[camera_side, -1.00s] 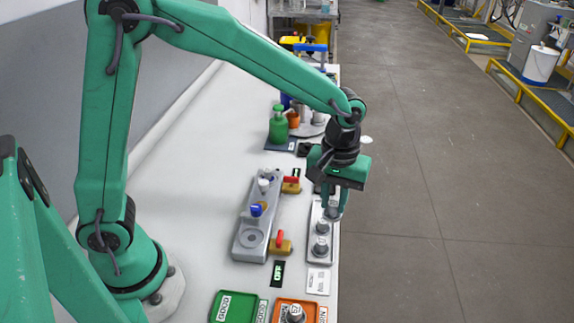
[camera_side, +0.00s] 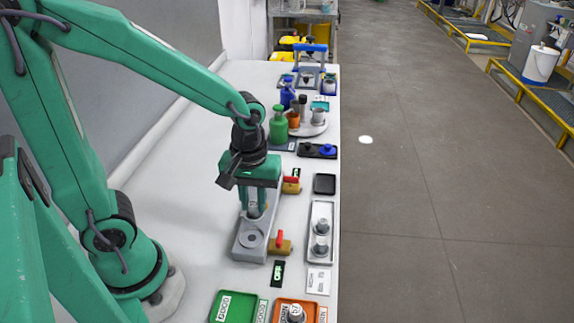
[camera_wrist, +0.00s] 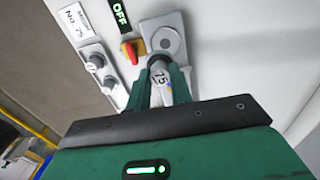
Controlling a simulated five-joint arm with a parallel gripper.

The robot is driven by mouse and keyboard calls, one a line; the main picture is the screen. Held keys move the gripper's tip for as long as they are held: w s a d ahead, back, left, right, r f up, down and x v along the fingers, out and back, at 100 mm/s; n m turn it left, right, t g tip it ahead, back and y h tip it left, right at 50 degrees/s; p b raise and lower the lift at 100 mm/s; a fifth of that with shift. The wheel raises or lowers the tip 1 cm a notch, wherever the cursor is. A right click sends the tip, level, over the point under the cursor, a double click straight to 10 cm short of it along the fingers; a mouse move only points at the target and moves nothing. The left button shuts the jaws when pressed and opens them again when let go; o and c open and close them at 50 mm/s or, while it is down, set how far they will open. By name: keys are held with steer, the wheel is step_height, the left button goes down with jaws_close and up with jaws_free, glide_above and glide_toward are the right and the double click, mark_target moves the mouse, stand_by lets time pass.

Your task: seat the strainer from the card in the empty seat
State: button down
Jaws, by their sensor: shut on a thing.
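My gripper (camera_side: 254,212) is shut on a grey cylindrical strainer; in the wrist view the strainer (camera_wrist: 157,68) shows a label that seems to read 75. It is upright or nearly so, over the middle of the grey block (camera_side: 240,246). The empty seat, a round ring (camera_side: 251,238), is on the block's near end, just in front of the gripper; it also shows in the wrist view (camera_wrist: 165,40). The card (camera_side: 318,280) lies near the tray; in the wrist view the card (camera_wrist: 80,20) reads No. 75. My fingers hide the block's middle, including the blue-topped part.
A grey rack (camera_side: 322,207) holds two strainers. Red-handled valves (camera_side: 280,243) stick out beside the block, with an OFF sign (camera_side: 278,273) nearby. A green tray (camera_side: 232,307) and an orange tray (camera_side: 283,312) lie in front. Bottles (camera_side: 278,126) stand at the back.

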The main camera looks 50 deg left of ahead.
mark_target(249, 214)
steer(key=shift+s+a+f, duration=0.1)
steer(key=shift+s+a, duration=0.2)
steer(key=shift+s, duration=0.2)
steer(key=shift+f, duration=0.25)
steer(key=shift+f, duration=2.75)
steer(key=shift+f, duration=0.45)
stand_by(0.4)
steer(key=c, duration=1.2)
jaws_free()
steer(key=shift+o, duration=0.2)
